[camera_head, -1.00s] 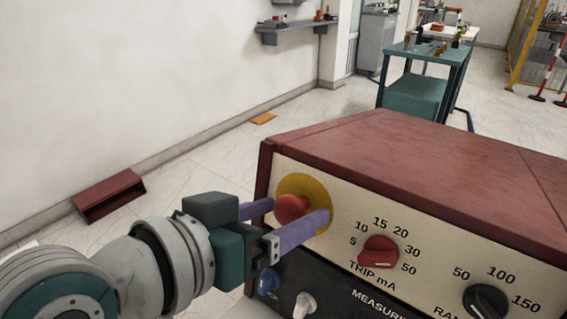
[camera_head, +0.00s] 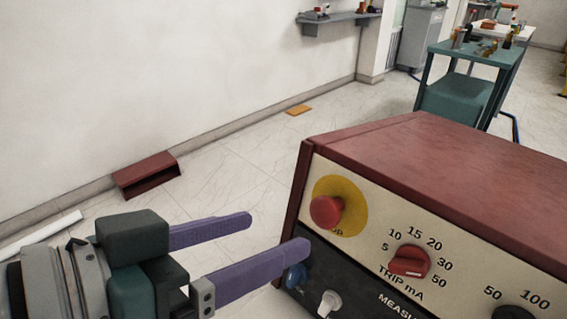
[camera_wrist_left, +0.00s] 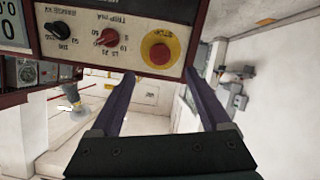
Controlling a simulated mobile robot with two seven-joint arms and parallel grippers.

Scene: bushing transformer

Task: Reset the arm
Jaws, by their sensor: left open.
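My left gripper (camera_head: 278,236) comes in from the left in the head view. Its two purple fingers are apart, with nothing between them. The fingertips are left of the red stop button (camera_head: 326,211), which sits on a yellow disc on the front panel of a red-topped test device (camera_head: 430,150). The fingers are clear of the button. In the left wrist view the open fingers (camera_wrist_left: 158,85) point toward the panel, and the stop button (camera_wrist_left: 159,55) shows upside down beyond them. My right gripper is in no view.
The panel also carries a red trip dial (camera_head: 409,262), a blue knob (camera_head: 295,276) and a white switch (camera_head: 329,303). A reddish open box (camera_head: 146,175) lies on the floor by the wall. A teal trolley (camera_head: 465,98) stands behind, with free floor to its left.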

